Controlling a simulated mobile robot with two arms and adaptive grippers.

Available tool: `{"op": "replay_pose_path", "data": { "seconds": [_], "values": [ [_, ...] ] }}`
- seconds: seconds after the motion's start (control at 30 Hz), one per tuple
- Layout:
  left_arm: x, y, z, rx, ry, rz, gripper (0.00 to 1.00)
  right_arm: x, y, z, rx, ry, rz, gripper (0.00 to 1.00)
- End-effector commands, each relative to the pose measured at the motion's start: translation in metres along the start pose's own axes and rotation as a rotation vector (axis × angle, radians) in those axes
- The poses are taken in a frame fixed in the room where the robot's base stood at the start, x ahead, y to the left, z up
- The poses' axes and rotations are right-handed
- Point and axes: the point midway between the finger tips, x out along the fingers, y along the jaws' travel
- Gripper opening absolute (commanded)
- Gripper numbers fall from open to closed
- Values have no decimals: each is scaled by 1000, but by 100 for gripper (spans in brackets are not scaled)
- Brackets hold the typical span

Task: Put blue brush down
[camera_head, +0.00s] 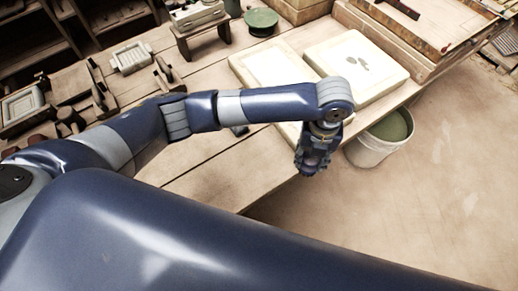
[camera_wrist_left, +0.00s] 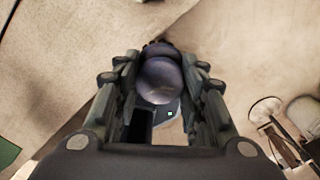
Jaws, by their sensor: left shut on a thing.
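My left gripper (camera_head: 312,160) hangs beyond the front edge of the wooden workbench (camera_head: 215,175), beside a white bucket, with its fingers pointing down. In the left wrist view its two dark fingers (camera_wrist_left: 160,68) stand on either side of a dark, rounded blue-grey shape. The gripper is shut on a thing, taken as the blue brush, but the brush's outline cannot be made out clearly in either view. My right gripper is not in view.
The white bucket (camera_head: 368,152) with green contents stands by the bench edge. Two pale slabs, one left (camera_head: 262,68) and one right (camera_head: 375,85), lie on the bench. A green round thing (camera_head: 261,20) stands behind. Frames and tools crowd the left; the front bench strip is bare.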

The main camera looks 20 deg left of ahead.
Motion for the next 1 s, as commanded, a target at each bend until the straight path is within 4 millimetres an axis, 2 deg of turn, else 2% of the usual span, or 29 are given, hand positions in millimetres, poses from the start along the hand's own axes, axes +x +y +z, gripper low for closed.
{"op": "replay_pose_path", "data": {
  "seconds": [0.3,0.5,0.6,0.77,1.0],
  "values": [
    [4,80,24,-5,1,6,15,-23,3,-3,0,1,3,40],
    [9,125,39,-5,0,4,15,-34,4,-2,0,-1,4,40],
    [11,138,44,-3,0,2,15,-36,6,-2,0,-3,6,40],
    [15,146,46,0,1,1,15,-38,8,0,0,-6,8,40],
    [43,146,46,-1,2,2,15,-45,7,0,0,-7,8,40]
  ]
}}
